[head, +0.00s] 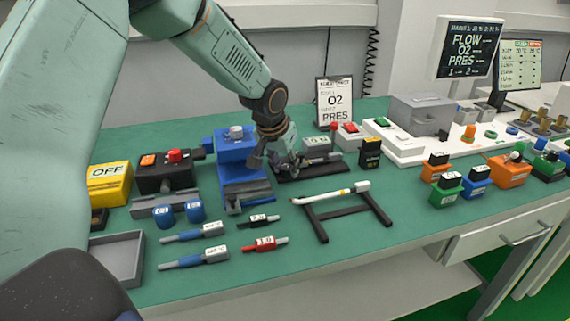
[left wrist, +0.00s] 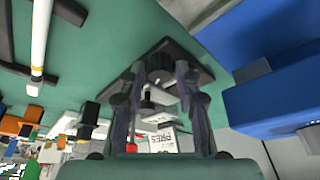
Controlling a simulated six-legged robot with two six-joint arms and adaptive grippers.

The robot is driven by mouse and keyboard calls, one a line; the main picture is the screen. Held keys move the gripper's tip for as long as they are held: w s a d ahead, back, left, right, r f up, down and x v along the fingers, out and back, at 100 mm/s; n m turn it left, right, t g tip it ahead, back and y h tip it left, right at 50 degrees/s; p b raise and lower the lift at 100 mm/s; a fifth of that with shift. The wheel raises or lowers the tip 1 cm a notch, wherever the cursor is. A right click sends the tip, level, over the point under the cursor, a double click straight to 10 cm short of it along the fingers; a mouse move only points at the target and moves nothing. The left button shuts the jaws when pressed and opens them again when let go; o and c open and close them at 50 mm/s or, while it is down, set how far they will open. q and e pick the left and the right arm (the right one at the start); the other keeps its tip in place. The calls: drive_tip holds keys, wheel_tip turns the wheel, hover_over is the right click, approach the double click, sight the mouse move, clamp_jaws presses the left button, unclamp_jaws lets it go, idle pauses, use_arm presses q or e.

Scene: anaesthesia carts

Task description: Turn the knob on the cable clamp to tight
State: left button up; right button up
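The cable clamp appears to be the low black base with grey parts (head: 318,168) in the middle of the green bench. Its dark round knob (left wrist: 160,66) shows in the left wrist view, on the black base plate (left wrist: 192,58). My left gripper (head: 284,164) reaches down over the left end of the clamp. In the left wrist view its fingers (left wrist: 160,82) stand apart on either side of the knob; I cannot make out firm contact. The gripper partly hides the clamp in the head view. No tight marking is readable. My right gripper is not in view.
A blue vise-like block (head: 238,165) stands close left of the gripper. A white rod on a black stand (head: 330,196) lies in front. A black box (head: 370,154) and an O2 sign (head: 335,103) stand right and behind.

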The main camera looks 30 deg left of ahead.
use_arm(q)
drive_tip(key=shift+r, duration=0.15)
drive_tip(key=v, duration=1.1)
drive_tip(key=shift+s+r, duration=0.25)
drive_tip(key=shift+r, duration=0.1)
